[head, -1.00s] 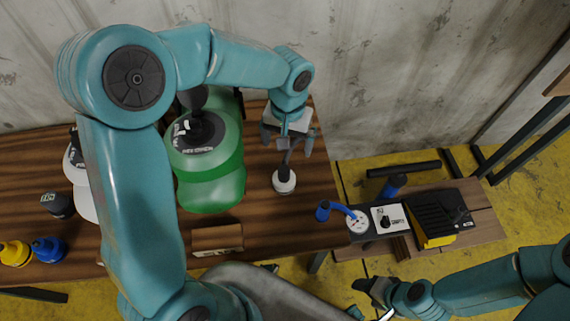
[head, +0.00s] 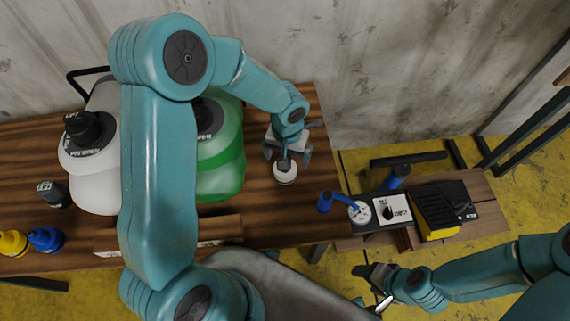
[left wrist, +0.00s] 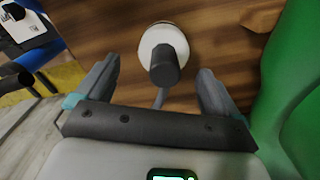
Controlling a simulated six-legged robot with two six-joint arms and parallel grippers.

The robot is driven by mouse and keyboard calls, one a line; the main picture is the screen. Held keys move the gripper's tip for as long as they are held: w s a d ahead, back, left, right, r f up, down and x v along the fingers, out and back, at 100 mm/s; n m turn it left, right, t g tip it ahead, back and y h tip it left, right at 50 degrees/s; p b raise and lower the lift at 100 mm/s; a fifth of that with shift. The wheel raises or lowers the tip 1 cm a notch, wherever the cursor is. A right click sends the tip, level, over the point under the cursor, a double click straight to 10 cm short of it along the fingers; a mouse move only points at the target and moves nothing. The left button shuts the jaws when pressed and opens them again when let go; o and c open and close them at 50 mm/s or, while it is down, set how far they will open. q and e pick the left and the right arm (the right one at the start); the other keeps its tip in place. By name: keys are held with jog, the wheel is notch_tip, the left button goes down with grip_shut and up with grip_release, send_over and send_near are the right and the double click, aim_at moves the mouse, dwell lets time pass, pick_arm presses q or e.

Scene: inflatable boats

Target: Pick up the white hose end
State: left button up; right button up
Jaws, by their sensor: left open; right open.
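The white hose end (head: 285,174), a round white piece with a dark grey stem, rests on the wooden table near its right edge. In the left wrist view, the white hose end (left wrist: 158,41) lies just beyond my fingertips, roughly centred between them, and a thin grey piece runs from its stem toward the palm. My left gripper (head: 287,156) is open above and beside it, with a finger on either side and nothing gripped; it also shows in the left wrist view (left wrist: 157,82). My right gripper (head: 371,287) is open and empty, low in the head view, away from the table.
A green jug (head: 222,175) stands left of the hose end, partly behind my left arm. A white jug (head: 95,180) and small yellow and blue bottles (head: 46,239) are farther left. A blue pump with a gauge (head: 359,212) is on a lower bench at right.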

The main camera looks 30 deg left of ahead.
pick_arm(q)
jog(key=f, duration=0.3)
jog(key=shift+s+a, duration=0.2)
jog(key=shift+f, duration=0.45)
jog(key=shift+c, duration=0.6)
jog(key=c, duration=0.9)
jog(key=shift+c, duration=0.2)
